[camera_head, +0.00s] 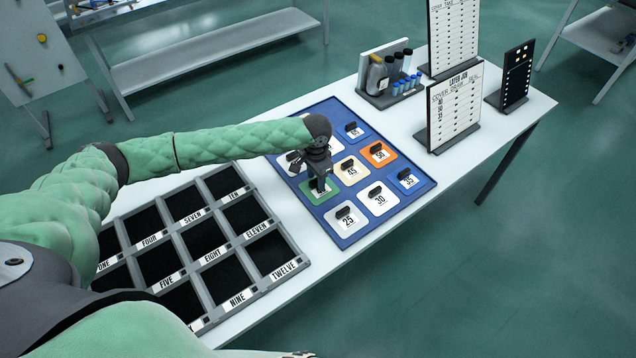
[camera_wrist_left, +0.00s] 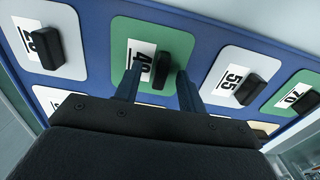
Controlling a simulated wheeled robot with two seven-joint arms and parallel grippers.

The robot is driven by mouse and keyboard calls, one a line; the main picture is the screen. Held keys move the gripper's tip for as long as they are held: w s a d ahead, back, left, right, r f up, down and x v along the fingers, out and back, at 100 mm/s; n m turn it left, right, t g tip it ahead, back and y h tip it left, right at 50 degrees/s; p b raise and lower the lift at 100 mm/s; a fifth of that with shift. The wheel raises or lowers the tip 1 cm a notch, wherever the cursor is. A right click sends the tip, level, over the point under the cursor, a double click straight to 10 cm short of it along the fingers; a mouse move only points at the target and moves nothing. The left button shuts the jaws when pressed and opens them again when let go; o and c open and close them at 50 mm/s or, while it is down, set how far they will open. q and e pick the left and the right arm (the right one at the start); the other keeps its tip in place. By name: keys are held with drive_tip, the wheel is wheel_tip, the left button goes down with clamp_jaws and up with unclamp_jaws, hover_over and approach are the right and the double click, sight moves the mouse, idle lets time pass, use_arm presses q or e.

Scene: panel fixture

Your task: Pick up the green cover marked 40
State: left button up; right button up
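The green cover marked 40 (camera_head: 307,190) sits on the blue panel (camera_head: 345,239). Most of it is hidden by my left gripper (camera_head: 320,186) in the head view. In the left wrist view the green cover (camera_wrist_left: 181,47) shows its white 40 label and black upright handle. My left gripper (camera_wrist_left: 159,78) is open there, with one finger on each side of the handle and gaps visible. I cannot tell how far above the cover the fingertips are. My right gripper is not in view.
White cover 25 (camera_head: 345,217), cover 45 (camera_head: 351,169) and orange cover 50 (camera_head: 379,152) lie close around. A grey compartment tray (camera_head: 196,263) with black cells stands to the left. A board (camera_head: 453,110) and a bottle rack (camera_head: 392,97) stand at the back right.

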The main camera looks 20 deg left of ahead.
use_arm(q)
drive_tip(key=shift+w+f, duration=0.15)
drive_tip(key=shift+f, duration=0.3)
drive_tip(key=shift+r, duration=0.1)
clamp_jaws()
